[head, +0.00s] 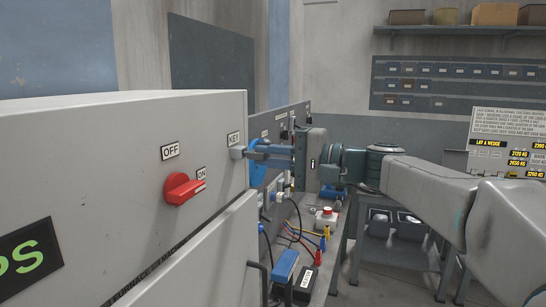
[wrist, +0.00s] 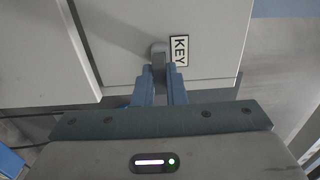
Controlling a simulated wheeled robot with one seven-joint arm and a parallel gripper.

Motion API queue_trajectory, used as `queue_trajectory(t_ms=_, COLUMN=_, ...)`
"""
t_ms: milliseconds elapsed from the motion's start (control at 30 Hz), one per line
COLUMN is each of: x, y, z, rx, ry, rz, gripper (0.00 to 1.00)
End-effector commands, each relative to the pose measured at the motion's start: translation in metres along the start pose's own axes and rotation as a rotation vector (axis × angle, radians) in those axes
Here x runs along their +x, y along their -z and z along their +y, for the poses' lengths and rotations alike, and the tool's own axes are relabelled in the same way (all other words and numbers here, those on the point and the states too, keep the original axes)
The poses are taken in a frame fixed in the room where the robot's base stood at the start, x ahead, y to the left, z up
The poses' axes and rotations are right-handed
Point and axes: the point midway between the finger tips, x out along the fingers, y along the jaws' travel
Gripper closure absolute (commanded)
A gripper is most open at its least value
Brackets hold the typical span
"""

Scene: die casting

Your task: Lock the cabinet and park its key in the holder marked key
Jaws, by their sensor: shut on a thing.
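The grey cabinet (head: 90,140) fills the left of the head view. A KEY label (head: 234,138) is on its face near the right edge; it also shows in the wrist view (wrist: 179,51). A small round grey fitting (wrist: 158,48) sits beside that label. My gripper (head: 248,153) has its blue fingers pointed at this fitting. In the wrist view, my gripper (wrist: 159,76) is shut on a narrow grey piece (wrist: 158,66), likely the key, which meets the fitting. The fingers hide part of it, so I cannot tell how deep it sits.
A red rotary switch (head: 182,190) on the cabinet face sits between OFF and ON labels, its handle pointing toward ON. A bench (head: 325,240) to the right holds wires, a blue box and a red button. Shelves and a sign board stand behind.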

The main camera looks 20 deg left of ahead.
Motion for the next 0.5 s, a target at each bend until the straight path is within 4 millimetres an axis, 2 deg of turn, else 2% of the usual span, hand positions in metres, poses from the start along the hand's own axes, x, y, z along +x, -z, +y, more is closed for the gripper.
queue_trajectory(t_ms=433, x=0.0113, y=-0.0001, z=-0.0002, rx=-0.001, ry=0.0, rz=0.0, gripper=1.0)
queue_trajectory(t_ms=467, x=0.0112, y=0.0, z=-0.0003, rx=-0.001, ry=0.0, rz=0.0, gripper=0.83)
queue_trajectory(t_ms=500, x=0.011, y=0.0, z=-0.0003, rx=-0.001, ry=0.0, rz=0.0, gripper=0.72)
